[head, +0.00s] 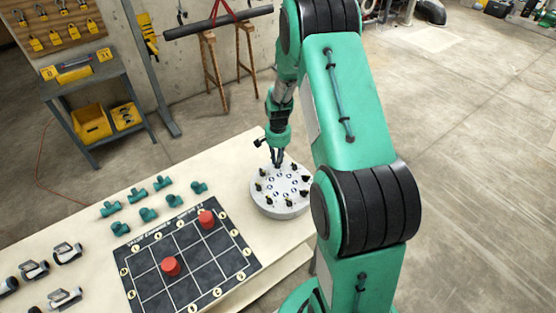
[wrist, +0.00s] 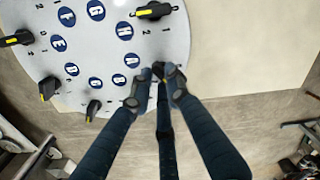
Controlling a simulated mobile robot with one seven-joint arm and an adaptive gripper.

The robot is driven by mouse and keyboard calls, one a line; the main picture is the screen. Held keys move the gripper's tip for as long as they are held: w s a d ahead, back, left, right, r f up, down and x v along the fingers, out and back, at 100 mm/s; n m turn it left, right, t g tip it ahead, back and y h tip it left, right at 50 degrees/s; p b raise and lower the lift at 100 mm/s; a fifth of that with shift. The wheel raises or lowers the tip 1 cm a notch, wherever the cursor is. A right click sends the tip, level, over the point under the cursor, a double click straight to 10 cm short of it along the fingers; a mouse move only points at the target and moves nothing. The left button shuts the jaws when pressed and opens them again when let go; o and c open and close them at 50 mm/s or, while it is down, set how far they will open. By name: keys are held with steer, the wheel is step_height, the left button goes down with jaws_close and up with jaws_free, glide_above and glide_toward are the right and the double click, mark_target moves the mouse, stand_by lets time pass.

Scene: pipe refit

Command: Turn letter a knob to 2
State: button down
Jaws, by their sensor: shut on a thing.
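The round grey panel (head: 278,208) stands on the table with several black knobs around its rim. In the wrist view the panel (wrist: 180,48) shows blue letter discs, among them the A disc (wrist: 133,60). My gripper (head: 277,161) is over the panel's far edge, pointing down. In the wrist view my gripper (wrist: 156,76) is shut on the letter A knob (wrist: 158,68), just outward of the A disc. The fingers hide most of this knob, so its pointer and the numbers by it cannot be read.
Neighbouring knobs stand close by, such as the one by H (wrist: 155,11) and the one by B (wrist: 93,109). A black grid board (head: 155,290) with two red pieces and several green pipe fittings (head: 148,214) lie left of the panel.

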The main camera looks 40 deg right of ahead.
steer(key=m, duration=0.6)
steer(key=shift+a+p, duration=0.1)
steer(key=shift+p, duration=0.2)
steer(key=m, duration=0.6)
steer(key=shift+a+m, duration=0.15)
steer(key=shift+m, duration=0.25)
steer(key=c, duration=1.7)
jaws_free()
steer(key=shift+o, duration=0.2)
steer(key=shift+r, duration=0.1)
step_height(320, 180, up, 12)
